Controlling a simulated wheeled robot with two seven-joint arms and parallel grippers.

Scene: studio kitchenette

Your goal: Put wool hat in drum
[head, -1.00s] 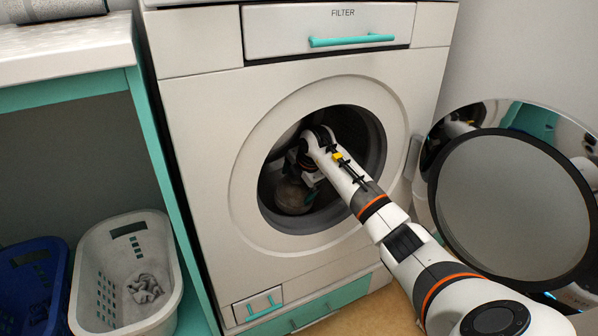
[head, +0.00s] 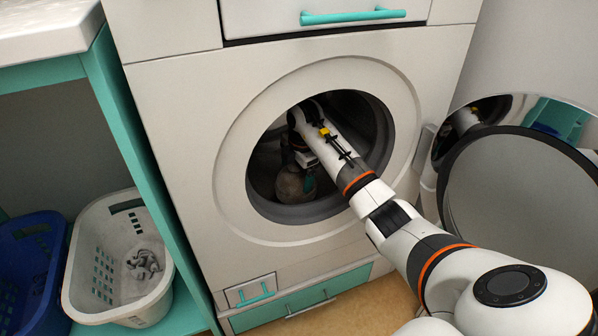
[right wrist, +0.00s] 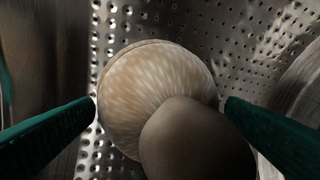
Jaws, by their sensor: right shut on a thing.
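The wool hat (head: 291,186) is a rounded beige-brown thing low inside the washing machine's drum (head: 372,120). My right arm reaches through the round opening. My right gripper (head: 299,174) is inside the drum, shut on the hat. In the right wrist view the hat (right wrist: 160,80) shows a pale speckled part and a darker smooth part, between the two teal fingers. The perforated metal drum wall (right wrist: 245,40) is behind it. I cannot tell whether the hat touches the drum. My left gripper is not in view.
The round machine door (head: 520,205) stands open at the right, close to my right arm. A white basket (head: 88,245) with a grey crumpled cloth (head: 143,264) and a blue basket (head: 30,262) stand at lower left. The opening's rim (head: 232,165) surrounds my arm.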

